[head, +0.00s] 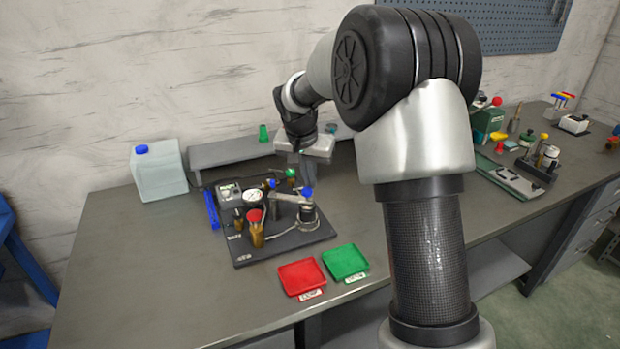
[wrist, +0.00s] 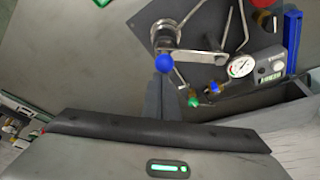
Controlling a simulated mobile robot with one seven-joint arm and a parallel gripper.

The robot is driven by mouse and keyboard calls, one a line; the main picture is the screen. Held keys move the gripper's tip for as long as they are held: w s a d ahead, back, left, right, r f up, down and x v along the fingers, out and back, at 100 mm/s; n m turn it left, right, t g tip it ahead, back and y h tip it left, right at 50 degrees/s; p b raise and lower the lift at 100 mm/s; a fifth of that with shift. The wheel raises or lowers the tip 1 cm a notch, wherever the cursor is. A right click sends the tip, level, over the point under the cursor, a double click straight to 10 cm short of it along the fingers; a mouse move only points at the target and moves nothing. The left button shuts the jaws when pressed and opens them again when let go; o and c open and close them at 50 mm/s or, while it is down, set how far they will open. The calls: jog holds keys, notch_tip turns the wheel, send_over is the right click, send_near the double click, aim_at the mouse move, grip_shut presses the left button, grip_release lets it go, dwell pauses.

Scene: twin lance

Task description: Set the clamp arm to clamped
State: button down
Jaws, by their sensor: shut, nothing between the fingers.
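The fixture stands on a dark base plate (head: 285,241) on the bench. A flat metal bar, which looks like the clamp arm (head: 286,198), reaches toward a round metal post (head: 307,216) at the plate's right side. A blue ball knob (head: 308,192) sits above that post. In the wrist view the bar (wrist: 205,56) runs right from near the blue knob (wrist: 164,63). My gripper (head: 307,180) is shut and empty, just above and behind the knob. In the wrist view its fingertips (wrist: 163,82) appear close to the knob; I cannot tell whether they touch.
A pressure gauge (head: 253,196), a red-topped brass part (head: 256,228) and a blue strip (head: 211,210) are at the fixture's left. Red (head: 300,277) and green (head: 345,262) trays lie in front. A jug (head: 158,170) stands back left. Bare bench lies left of the trays.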

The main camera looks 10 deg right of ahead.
jog(key=shift+r, duration=0.1)
dwell(0.3)
jog(key=s+a+r+p, duration=0.1)
jog(key=s+r+p, duration=0.1)
jog(key=s+r, duration=0.35)
jog(key=s+a+r+n+p, duration=0.1)
jog(key=s+r, duration=0.1)
jog(key=r, duration=0.7)
jog(key=s+r+p, duration=0.2)
jog(key=s+r, duration=0.2)
jog(key=r, duration=0.3)
jog(key=s+r+n+t+y+p, duration=0.2)
jog(key=s+n+p, duration=0.3)
jog(key=s, duration=1.9)
jog(key=r+p, duration=0.1)
jog(key=p, duration=0.2)
jog(key=shift+d, duration=0.25)
